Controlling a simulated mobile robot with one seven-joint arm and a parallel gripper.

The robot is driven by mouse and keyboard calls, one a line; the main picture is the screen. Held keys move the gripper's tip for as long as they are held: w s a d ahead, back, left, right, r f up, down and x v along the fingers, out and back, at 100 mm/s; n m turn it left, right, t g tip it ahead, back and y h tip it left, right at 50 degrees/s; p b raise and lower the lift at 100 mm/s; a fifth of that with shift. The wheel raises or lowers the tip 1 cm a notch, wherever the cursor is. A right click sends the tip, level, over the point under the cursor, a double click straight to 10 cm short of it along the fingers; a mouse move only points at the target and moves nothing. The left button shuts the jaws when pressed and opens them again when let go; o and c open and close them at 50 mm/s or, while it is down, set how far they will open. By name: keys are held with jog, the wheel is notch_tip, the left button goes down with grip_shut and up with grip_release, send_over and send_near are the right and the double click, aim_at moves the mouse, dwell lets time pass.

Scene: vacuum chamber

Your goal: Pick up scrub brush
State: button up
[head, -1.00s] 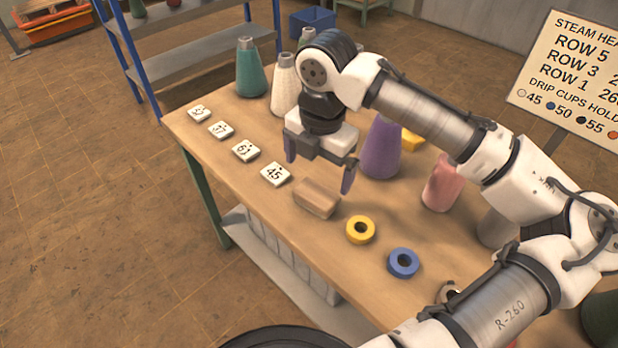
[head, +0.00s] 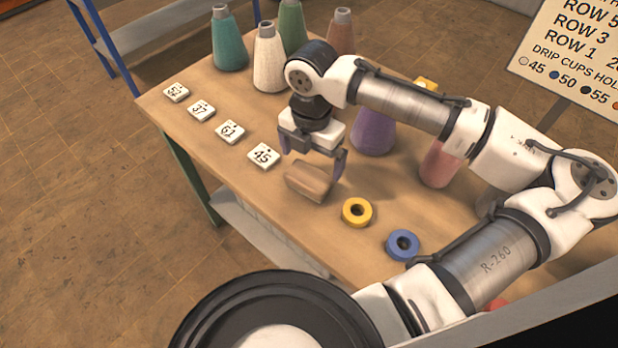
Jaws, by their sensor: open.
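The scrub brush appears to be the brown wooden block (head: 308,182) lying near the front edge of the wooden table (head: 215,90). Its bristles cannot be made out. My gripper (head: 312,168) points down over the block, with its jaws open. One finger shows at the right of the block, beside or just behind it. The other finger is at the block's far left. I cannot tell whether either finger touches it.
White number tiles (head: 264,156) lie in a row left of the block. A yellow ring (head: 357,212) and a blue ring (head: 402,245) lie to its right. A purple cone (head: 373,134), a pink cone (head: 438,165) and a white cone (head: 269,62) stand behind. A sign (head: 575,45) stands at right.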

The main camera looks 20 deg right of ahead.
jog(key=shift+s+a+f+p, duration=0.15)
jog(key=shift+f+p, duration=0.1)
jog(key=shift+f, duration=1.1)
jog(key=shift+s+d+f+p, duration=0.1)
jog(key=shift+f+p, duration=0.15)
jog(key=shift+f, duration=1.05)
jog(key=c, duration=0.7)
jog(key=shift+c, duration=0.2)
notch_tip(320, 180, up, 20)
jog(key=b, duration=0.1)
jog(key=o, duration=0.4)
jog(key=shift+c, duration=1.4)
